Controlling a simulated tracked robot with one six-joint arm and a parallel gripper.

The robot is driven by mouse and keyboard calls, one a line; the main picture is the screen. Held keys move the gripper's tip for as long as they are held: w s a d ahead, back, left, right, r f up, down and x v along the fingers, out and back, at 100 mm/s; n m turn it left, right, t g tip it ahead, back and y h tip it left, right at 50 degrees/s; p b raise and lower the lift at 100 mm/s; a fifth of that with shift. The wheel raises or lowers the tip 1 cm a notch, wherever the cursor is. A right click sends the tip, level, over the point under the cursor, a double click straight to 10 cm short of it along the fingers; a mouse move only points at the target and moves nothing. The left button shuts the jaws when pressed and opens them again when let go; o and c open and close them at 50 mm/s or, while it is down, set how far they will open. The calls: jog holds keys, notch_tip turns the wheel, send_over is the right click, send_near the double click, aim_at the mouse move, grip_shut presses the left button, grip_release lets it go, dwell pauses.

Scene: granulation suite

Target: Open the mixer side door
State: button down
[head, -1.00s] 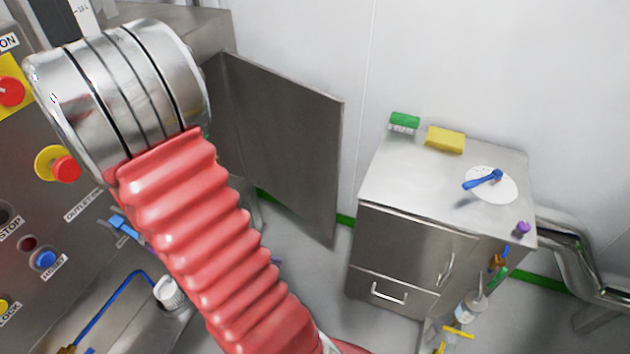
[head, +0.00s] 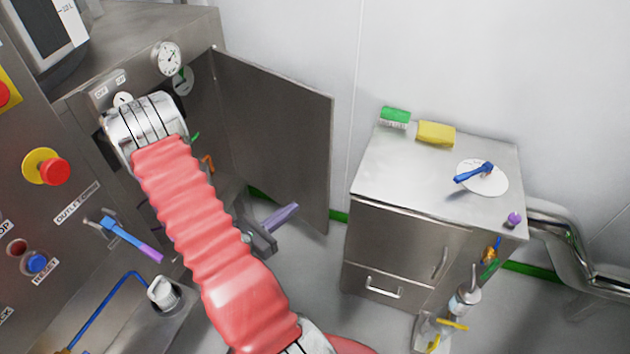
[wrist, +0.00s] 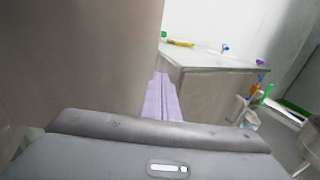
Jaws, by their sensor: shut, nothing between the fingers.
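The mixer side door (head: 280,125) is a flat grey metal panel. It stands swung out from the right edge of the mixer housing (head: 75,125), with the opening behind my arm partly visible. My gripper (head: 290,211) is grey with lilac fingers and overlaps the door's lower part in the head view. In the wrist view the fingers (wrist: 162,90) are together and empty, pointing forward beside the door's free edge. The door panel (wrist: 80,55) fills the left of that view. I cannot tell whether the fingers touch it. My red-sleeved arm hides part of the opening.
A steel cabinet (head: 405,245) stands to the right, with a green brush (head: 395,117), yellow sponge (head: 436,134) and white disc (head: 490,180) on top. A bottle (head: 463,303) stands beside it. A blue-handled tool (head: 125,236) shows at the mixer front. Floor between door and cabinet is clear.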

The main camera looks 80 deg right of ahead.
aim_at(323, 172)
jog(key=shift+w+d+r+n+t+h, duration=0.15)
jog(key=shift+w+d+r+h, duration=0.05)
jog(key=shift+w, duration=0.2)
jog(key=shift+w+d+r+n+t+h, duration=0.15)
jog(key=shift+w+r+h, duration=0.05)
jog(key=shift+w, duration=0.15)
jog(key=shift+s+d, duration=0.1)
jog(key=shift+d, duration=0.05)
jog(key=shift+x, duration=6.8)
jog(key=shift+d, duration=0.1)
